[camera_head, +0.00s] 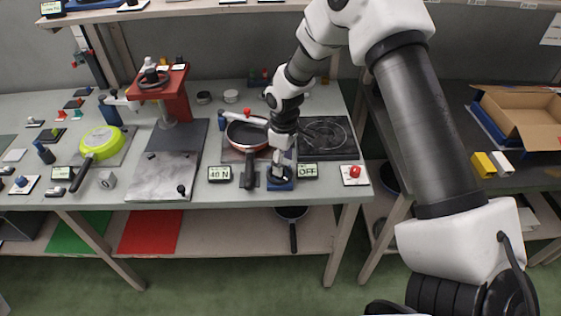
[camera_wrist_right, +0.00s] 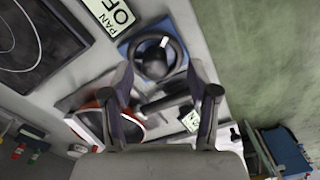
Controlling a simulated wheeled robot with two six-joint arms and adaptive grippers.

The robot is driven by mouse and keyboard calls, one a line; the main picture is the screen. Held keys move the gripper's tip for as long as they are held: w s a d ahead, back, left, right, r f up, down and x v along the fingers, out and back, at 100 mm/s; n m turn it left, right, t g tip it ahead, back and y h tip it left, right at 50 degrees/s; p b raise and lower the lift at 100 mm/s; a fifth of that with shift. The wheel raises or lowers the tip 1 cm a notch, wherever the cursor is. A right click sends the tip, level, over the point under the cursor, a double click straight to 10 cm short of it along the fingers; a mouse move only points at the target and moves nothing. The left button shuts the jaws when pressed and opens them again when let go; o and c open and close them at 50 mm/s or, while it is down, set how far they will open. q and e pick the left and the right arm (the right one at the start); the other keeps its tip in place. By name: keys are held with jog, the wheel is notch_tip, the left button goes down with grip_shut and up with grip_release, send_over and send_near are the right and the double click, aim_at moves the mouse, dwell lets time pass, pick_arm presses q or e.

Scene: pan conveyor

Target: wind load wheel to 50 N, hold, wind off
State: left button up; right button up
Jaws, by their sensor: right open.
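The load wheel (camera_head: 280,183) is a dark handwheel on a blue base at the bench's front edge. In the right wrist view the wheel (camera_wrist_right: 156,60) has a pale mark on its rim. My right gripper (camera_head: 282,168) is just above it; in the wrist view its open fingers (camera_wrist_right: 161,84) sit either side of the wheel's near part. I cannot tell whether they touch it. A display (camera_head: 219,173) left of the wheel reads 40 N. A red-rimmed pan (camera_head: 246,135) lies behind the wheel, its dark handle pointing to the front. My left gripper is not in view.
An OFF display (camera_head: 308,170) stands right of the wheel, and a red button (camera_head: 354,171) farther right. A dark hob (camera_head: 325,136) is behind them. A red press (camera_head: 172,95) and a green pan (camera_head: 101,141) are on the left. Clear floor lies in front.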

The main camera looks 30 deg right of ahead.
jog(key=f, duration=0.1)
jog(key=w+f, duration=0.2)
jog(key=f, duration=0.1)
jog(key=shift+w+f, duration=0.1)
jog(key=shift+w, duration=0.05)
jog(key=shift+s+r, duration=0.4)
jog(key=shift+s, duration=0.1)
jog(key=c, duration=0.6)
jog(key=shift+s, duration=0.1)
grip_shut()
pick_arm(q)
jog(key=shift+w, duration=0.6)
pick_arm(e)
jog(key=shift+f, duration=0.1)
